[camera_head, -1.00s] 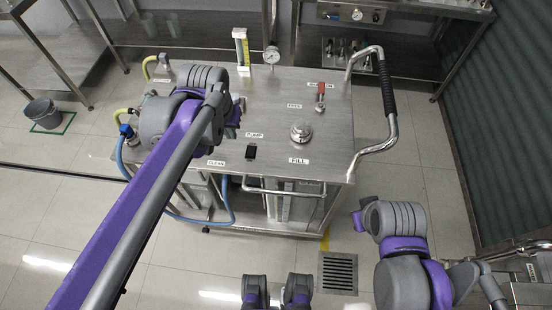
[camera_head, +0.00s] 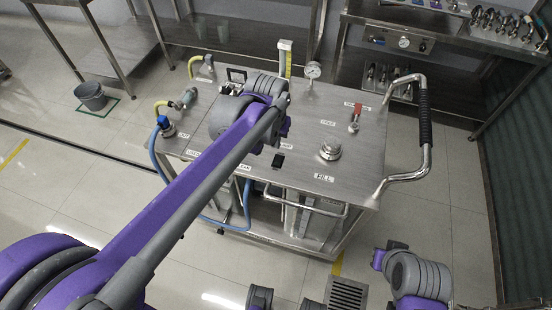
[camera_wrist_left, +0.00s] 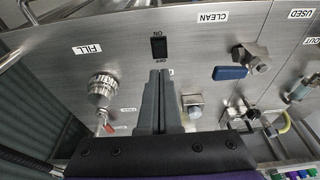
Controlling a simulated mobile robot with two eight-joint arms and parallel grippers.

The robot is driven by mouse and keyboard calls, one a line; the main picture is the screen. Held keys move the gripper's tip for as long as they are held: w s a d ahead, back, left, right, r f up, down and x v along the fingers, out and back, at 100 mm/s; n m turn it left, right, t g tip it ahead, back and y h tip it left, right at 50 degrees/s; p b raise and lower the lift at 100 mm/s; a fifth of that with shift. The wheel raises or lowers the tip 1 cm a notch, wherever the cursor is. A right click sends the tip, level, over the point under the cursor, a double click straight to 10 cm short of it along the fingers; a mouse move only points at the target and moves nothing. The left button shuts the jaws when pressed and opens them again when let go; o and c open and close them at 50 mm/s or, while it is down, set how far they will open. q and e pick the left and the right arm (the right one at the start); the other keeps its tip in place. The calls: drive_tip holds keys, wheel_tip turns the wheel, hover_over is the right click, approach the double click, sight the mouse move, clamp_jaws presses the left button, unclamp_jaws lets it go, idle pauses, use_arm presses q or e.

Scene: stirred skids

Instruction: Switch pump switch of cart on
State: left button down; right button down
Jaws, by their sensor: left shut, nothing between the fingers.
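The steel cart (camera_head: 235,155) stands ahead of me. Its pump switch (camera_head: 278,160) is a small black rocker on the top plate; it also shows in the left wrist view (camera_wrist_left: 158,47), between ON and OFF marks. Which way it is tipped is too small to tell. My left gripper (camera_head: 281,136) is shut and empty, just beyond the switch in the head view. In the left wrist view its fingertips (camera_wrist_left: 160,73) point at the switch, with a small gap in the picture; contact is not visible. My right gripper (camera_head: 390,252) is low right, away from the cart top; its jaws are unclear.
The top plate also bears a fill cap (camera_head: 330,148), a red-handled valve (camera_head: 356,113), a gauge (camera_head: 313,71) and a blue-handled valve (camera_wrist_left: 232,72). A push handle (camera_head: 424,115) juts out at the right.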

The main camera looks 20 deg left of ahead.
sight(277, 164)
use_arm(q)
drive_tip(key=x, duration=0.6)
drive_tip(key=s+x, duration=0.1)
drive_tip(key=x, duration=0.2)
drive_tip(key=shift+f+b, duration=0.1)
drive_tip(key=shift+b, duration=0.3)
drive_tip(key=shift+f, duration=0.35)
drive_tip(key=shift+s+f+b, duration=0.2)
drive_tip(key=shift+f+b, duration=0.2)
drive_tip(key=shift+f, duration=0.1)
drive_tip(key=shift+r, duration=0.15)
drive_tip(key=shift+w, duration=0.1)
drive_tip(key=shift+w+r+p, duration=0.35)
drive_tip(key=shift+w+r, duration=0.05)
drive_tip(key=shift+w, duration=0.25)
